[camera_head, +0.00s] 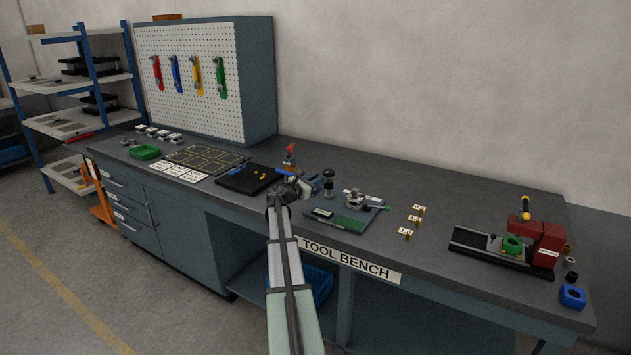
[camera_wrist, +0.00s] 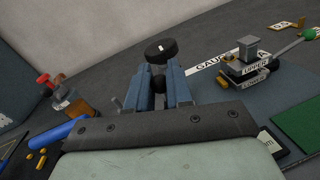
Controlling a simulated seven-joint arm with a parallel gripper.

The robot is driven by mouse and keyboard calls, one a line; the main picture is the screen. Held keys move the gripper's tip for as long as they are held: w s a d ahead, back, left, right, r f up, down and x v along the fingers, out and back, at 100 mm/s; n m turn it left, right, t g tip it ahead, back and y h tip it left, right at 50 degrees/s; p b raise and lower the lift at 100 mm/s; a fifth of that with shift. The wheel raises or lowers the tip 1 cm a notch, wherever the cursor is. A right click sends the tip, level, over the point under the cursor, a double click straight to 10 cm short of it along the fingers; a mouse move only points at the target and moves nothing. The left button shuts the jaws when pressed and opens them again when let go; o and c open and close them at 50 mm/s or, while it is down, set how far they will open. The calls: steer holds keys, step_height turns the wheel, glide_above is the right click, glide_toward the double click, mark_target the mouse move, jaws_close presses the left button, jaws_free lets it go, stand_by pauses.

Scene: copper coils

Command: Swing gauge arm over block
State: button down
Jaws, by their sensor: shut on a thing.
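The gauge fixture (camera_head: 352,198) stands on a grey-blue base plate right of my gripper. In the wrist view its stacked, labelled plates (camera_wrist: 257,72) carry a grey block (camera_wrist: 247,46) on top. A thin arm with a green ball end (camera_wrist: 308,34) sticks out to the right; the ball also shows in the head view (camera_head: 386,208). My gripper (camera_wrist: 160,82) has its blue fingers shut on the dark stem of a black round-headed piece (camera_wrist: 161,50). This piece (camera_head: 328,176) appears upright left of the fixture. The fingers hide its lower part.
A green pad (camera_head: 350,224) lies on the base plate's front. A red-topped tool (camera_head: 290,150) stands behind my gripper, with a black tray (camera_head: 238,184) to its left. Small yellow labelled stands (camera_head: 413,220) and a red vise (camera_head: 537,240) lie right. Bench space between them is clear.

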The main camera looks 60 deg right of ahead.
steer(key=shift+s+a+n+t, duration=0.15)
steer(key=shift+s+n+t, duration=0.45)
steer(key=shift+t, duration=0.35)
steer(key=shift+s+a+n+t, duration=0.1)
steer(key=shift+s+n+t, duration=0.45)
steer(key=shift+t, duration=0.4)
steer(key=shift+s+d+n+t+y, duration=0.1)
steer(key=shift+s+n+t, duration=0.2)
steer(key=shift+n+t, duration=0.45)
steer(key=shift+s+d+n+t+y, duration=0.1)
steer(key=shift+s+n+t, duration=0.3)
steer(key=shift+t, duration=0.65)
steer(key=shift+s+d+n+t+y, duration=0.1)
steer(key=shift+s+n+t, duration=0.05)
steer(key=shift+n+t, duration=0.65)
steer(key=c, duration=1.1)
jaws_free()
steer(key=shift+a, duration=0.1)
steer(key=v, duration=1.3)
steer(key=shift+s+a, duration=0.2)
steer(key=shift+a, duration=0.05)
